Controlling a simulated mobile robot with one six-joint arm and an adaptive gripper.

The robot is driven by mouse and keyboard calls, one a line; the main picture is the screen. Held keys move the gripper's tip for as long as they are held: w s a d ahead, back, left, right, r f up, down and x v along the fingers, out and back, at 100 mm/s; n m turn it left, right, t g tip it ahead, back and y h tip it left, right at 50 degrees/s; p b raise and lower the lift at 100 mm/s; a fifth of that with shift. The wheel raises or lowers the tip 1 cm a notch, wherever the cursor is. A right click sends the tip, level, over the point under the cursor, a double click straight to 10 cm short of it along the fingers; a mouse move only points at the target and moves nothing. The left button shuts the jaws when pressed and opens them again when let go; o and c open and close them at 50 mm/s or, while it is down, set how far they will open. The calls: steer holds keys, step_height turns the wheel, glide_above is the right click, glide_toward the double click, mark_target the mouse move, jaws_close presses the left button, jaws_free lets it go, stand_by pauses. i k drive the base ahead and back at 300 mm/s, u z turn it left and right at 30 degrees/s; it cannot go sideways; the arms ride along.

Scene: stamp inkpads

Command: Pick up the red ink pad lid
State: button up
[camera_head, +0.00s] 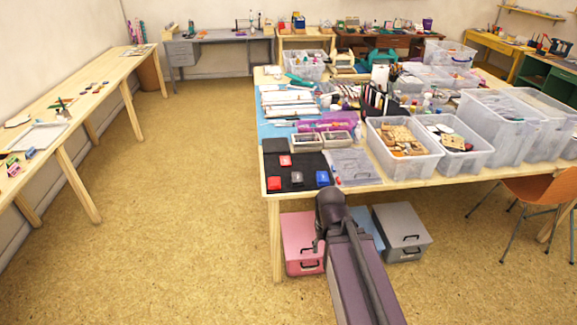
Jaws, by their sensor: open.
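A small red ink pad (285,160) lies near the back of the black mat (274,170) at the near left corner of the wooden table. A second small red pad or lid (274,183) lies on the mat's front left. I cannot tell which red piece is a loose lid. I cannot make out my gripper's fingers.
A grey clear-lidded case (350,167) lies right of the mat, with an open bin of wooden pieces (403,148) beyond. Pink (302,232) and grey (402,225) boxes stand under the table. An orange chair (540,187) is at the right. The floor left is clear.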

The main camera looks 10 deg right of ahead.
mark_target(286, 161)
steer(key=u, duration=0.2)
steer(key=i, duration=1.15)
steer(key=z, duration=0.15)
